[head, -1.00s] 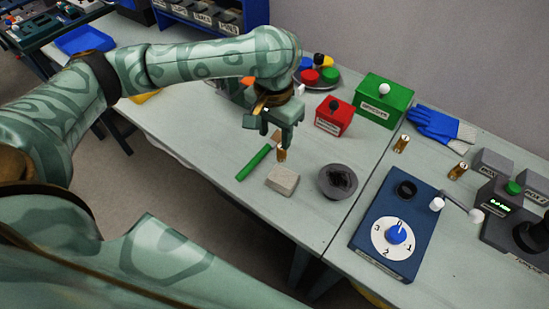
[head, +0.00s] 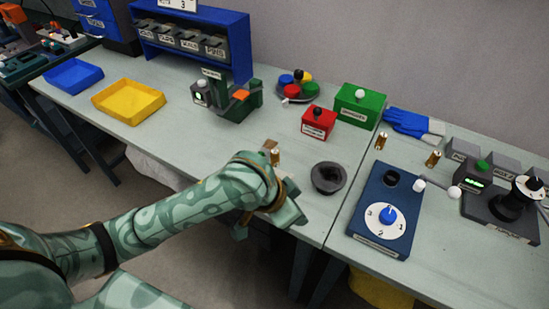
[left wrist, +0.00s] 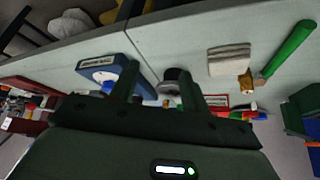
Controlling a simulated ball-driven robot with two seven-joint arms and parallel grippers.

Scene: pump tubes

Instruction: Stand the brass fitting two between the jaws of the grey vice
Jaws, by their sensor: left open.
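Three small brass fittings stand upright in the head view: one (head: 275,157) in the middle of the left table, and two at the right, (head: 381,140) and (head: 433,158). I cannot tell which is fitting two. The middle one also shows in the left wrist view (left wrist: 245,84), beside the pale block. A dark grey round piece (head: 328,177) with an uneven black inside stands right of it; I cannot tell whether this is the grey vice. My left gripper (head: 268,226) is open and empty by the table's front edge, apart from the fittings. My right gripper is not in view.
A pale block (left wrist: 229,60) and a green-handled tool (left wrist: 288,50) lie near the middle fitting. A blue dial box (head: 392,210) stands on the right. Red (head: 318,123) and green (head: 359,106) boxes stand behind. The left table is clear before the yellow tray (head: 128,101).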

